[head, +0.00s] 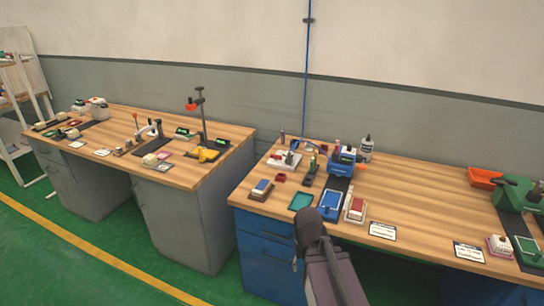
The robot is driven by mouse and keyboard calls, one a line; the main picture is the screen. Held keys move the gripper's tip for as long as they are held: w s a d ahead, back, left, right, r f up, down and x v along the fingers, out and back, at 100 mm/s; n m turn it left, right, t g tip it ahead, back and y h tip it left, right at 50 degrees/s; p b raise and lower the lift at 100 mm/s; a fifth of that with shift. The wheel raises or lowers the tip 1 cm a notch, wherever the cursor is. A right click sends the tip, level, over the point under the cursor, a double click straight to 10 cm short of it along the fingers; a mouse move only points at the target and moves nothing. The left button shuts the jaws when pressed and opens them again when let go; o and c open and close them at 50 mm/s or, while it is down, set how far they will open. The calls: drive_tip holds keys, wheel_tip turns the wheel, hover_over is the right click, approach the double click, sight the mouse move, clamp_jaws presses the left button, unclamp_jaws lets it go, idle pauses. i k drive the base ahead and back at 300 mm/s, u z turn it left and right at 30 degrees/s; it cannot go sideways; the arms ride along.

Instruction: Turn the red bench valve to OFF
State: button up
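I cannot pick out a red bench valve for certain. Small red parts (279,178) lie on the right wooden bench (405,210), too small to tell if one is a valve handle. An orange-red piece (191,106) sits on a dark upright stand (203,118) on the left bench (180,178); I cannot tell what it is. My arm rises from the bottom of the head view, its dark rounded joint in front of the right bench's front edge. My gripper's fingers cannot be made out.
A gap separates the benches. The green floor (60,270) at left is clear.

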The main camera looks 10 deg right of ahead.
sight(277, 158)
drive_tip(key=z, duration=0.1)
drive_tip(key=i, duration=0.95)
drive_tip(key=u, duration=0.05)
